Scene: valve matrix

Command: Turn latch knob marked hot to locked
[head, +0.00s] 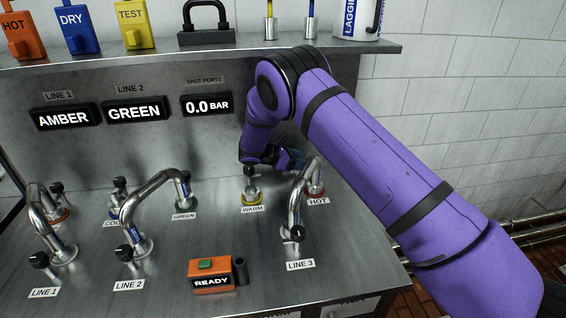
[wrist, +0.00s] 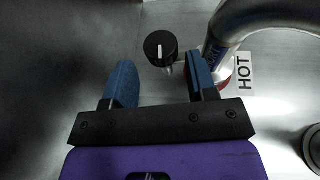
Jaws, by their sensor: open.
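The hot latch knob (wrist: 160,46) is a round black knob with a white line, seen in the wrist view beside the silver pipe end. Its line runs up and down in that picture. The HOT label (wrist: 245,71) lies to its right, and a red ring shows under the pipe. My gripper (wrist: 161,75) is open, with the knob centred just ahead of its blue fingertips; contact cannot be told. The right finger is close to the pipe. In the head view my gripper (head: 294,158) is behind the HOT port's red ring (head: 316,190), and the knob is hidden.
The line 3 pipe (head: 297,208) arches to the HOT port. The WARM port (head: 251,197) stands left of it. An orange READY box (head: 211,275) sits in front. A shelf (head: 220,47) with tags and a padlock runs above.

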